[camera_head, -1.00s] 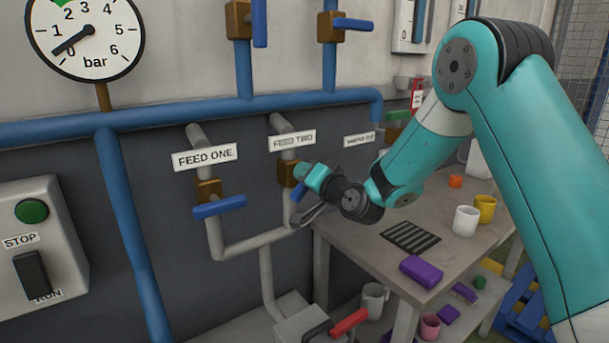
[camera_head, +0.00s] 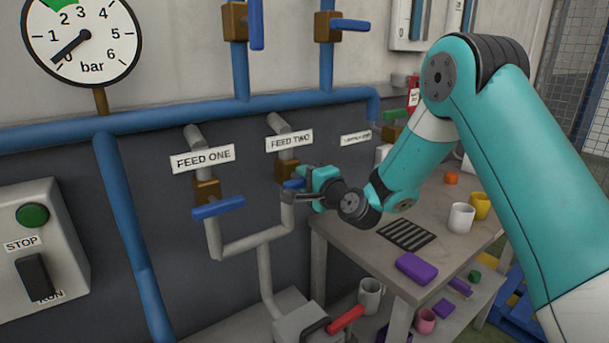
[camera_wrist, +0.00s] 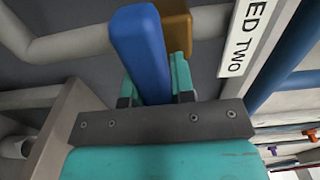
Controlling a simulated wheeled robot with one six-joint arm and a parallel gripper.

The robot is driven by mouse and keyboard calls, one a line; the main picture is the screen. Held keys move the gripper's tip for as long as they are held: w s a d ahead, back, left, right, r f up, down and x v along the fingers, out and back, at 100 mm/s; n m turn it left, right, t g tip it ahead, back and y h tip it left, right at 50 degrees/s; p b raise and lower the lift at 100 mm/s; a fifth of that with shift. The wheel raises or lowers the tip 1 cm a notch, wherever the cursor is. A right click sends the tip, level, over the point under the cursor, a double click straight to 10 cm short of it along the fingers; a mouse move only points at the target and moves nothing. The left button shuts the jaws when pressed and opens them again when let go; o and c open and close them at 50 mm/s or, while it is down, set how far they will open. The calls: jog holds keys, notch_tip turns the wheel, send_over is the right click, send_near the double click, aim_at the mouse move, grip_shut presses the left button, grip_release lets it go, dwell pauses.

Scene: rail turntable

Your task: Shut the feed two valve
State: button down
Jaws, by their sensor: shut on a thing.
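The feed two valve has a brass body (camera_head: 287,171) under the FEED TWO label (camera_head: 289,141). Its blue handle (camera_head: 292,184) lies roughly crosswise to its pipe, partly hidden by my gripper (camera_head: 304,185). In the wrist view the blue handle (camera_wrist: 142,52) stands between the two teal fingers of my gripper (camera_wrist: 155,85), which is shut on it. The brass body (camera_wrist: 177,27) is just beyond. The FEED TWO label (camera_wrist: 243,38) is at the right.
The feed one valve's blue handle (camera_head: 218,207) lies crosswise close to the left. A table (camera_head: 345,240) with mugs and a purple block (camera_head: 416,268) stands right, below my arm. A red-handled lever (camera_head: 346,319) is low down. The pressure gauge (camera_head: 82,40) points near zero.

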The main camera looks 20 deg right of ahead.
jog(key=shift+m, duration=0.3)
jog(key=c, duration=1)
grip_release()
jog(key=shift+o, duration=0.2)
jog(key=b+v, duration=1.3)
jog(key=v, duration=0.4)
jog(key=shift+s, duration=0.2)
